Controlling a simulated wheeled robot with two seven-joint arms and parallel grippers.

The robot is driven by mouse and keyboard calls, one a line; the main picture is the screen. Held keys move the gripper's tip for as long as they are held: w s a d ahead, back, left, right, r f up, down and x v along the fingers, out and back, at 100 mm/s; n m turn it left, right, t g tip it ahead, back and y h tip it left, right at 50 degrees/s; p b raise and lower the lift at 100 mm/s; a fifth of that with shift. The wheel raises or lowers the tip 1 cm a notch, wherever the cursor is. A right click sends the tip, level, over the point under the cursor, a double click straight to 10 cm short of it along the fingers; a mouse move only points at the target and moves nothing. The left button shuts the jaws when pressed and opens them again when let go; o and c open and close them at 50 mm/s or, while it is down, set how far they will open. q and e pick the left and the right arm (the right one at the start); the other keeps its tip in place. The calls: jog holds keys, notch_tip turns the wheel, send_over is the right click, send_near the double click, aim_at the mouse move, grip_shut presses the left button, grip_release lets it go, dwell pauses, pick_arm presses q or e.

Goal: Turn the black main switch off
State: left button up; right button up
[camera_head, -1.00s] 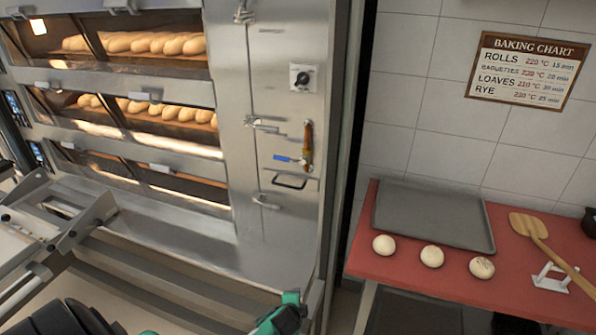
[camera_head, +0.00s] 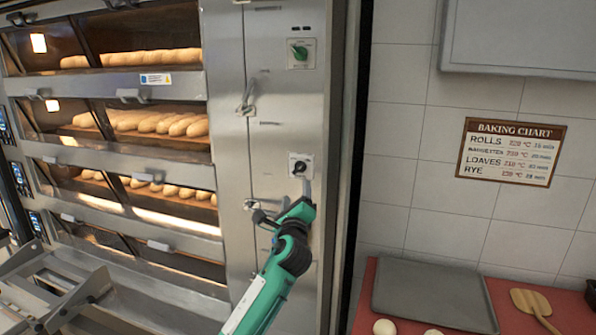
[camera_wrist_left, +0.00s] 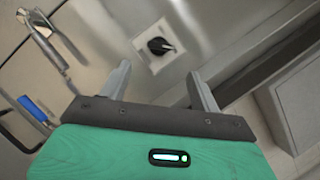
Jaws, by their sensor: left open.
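The black main switch (camera_head: 300,166) is a rotary knob on a pale square plate on the steel panel right of the ovens. It also shows in the left wrist view (camera_wrist_left: 160,46), ahead of the fingers. My left gripper (camera_head: 306,188) is just below the switch in the head view, its arm rising from the bottom. In the left wrist view my left gripper (camera_wrist_left: 158,80) is open and empty, with the switch framed between and beyond its two fingers. The fingers appear apart from the knob. My right gripper is not in view.
A green knob (camera_head: 299,52) sits higher on the panel. A metal latch (camera_head: 246,98) is at its left edge. A blue handle (camera_wrist_left: 34,108) shows in the wrist view. A red table (camera_head: 364,300) with a grey tray (camera_head: 432,290) stands at right.

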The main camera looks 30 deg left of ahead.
aim_at(298, 171)
pick_arm(q)
jog(key=p+x, duration=0.3)
jog(key=x, duration=0.8)
jog(key=shift+f, duration=0.1)
jog(key=shift+c, duration=0.4)
jog(key=c, duration=0.9)
jog(key=shift+d, duration=0.1)
